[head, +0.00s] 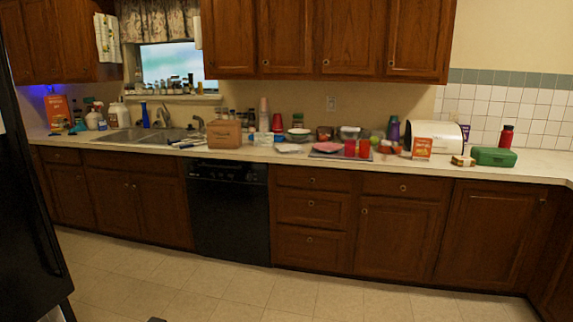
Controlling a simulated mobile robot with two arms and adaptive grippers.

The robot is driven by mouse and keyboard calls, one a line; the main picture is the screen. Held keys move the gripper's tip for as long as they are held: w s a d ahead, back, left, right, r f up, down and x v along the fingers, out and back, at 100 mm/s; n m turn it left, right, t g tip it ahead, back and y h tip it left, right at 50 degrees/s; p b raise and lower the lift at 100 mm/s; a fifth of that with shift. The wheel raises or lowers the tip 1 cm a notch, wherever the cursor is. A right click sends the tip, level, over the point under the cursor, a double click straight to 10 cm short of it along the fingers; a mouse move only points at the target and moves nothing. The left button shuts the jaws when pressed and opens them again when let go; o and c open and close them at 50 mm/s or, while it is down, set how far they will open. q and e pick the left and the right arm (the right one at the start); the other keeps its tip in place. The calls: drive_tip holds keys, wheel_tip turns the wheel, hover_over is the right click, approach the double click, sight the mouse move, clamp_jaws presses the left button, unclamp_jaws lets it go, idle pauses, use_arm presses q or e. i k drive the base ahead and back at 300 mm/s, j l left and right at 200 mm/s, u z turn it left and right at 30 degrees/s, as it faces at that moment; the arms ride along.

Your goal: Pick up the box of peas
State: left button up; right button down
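No box can be read as peas from this distance. Several boxes stand on the far counter. An orange-red box (422,148) stands upright in front of the white bread bin, toward the right. A small tan box (463,160) lies beside it, and a green case or box (494,157) lies further right. A brown box (224,134) stands right of the sink, and another orange box (57,108) stands at the far left end. Neither of my grippers shows in the head view.
The long counter (545,168) is crowded, with red cups (350,148), bowls and bottles around the middle. A red bottle (506,137) stands behind the green case. The tiled floor (300,296) before the cabinets is mostly clear. A tall black appliance (22,210) stands at left.

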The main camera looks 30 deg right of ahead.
sight(261, 138)
drive_tip(key=z, duration=0.85)
drive_tip(key=i+z, duration=0.3)
drive_tip(key=i, duration=0.65)
drive_tip(key=i+j+z, duration=0.1)
drive_tip(key=i+z, duration=0.15)
drive_tip(key=i, duration=0.75)
drive_tip(key=i+j+z, duration=0.35)
drive_tip(key=i, duration=0.4)
drive_tip(key=i+j+z, duration=0.35)
drive_tip(key=i+j, duration=0.3)
drive_tip(key=j, duration=0.1)
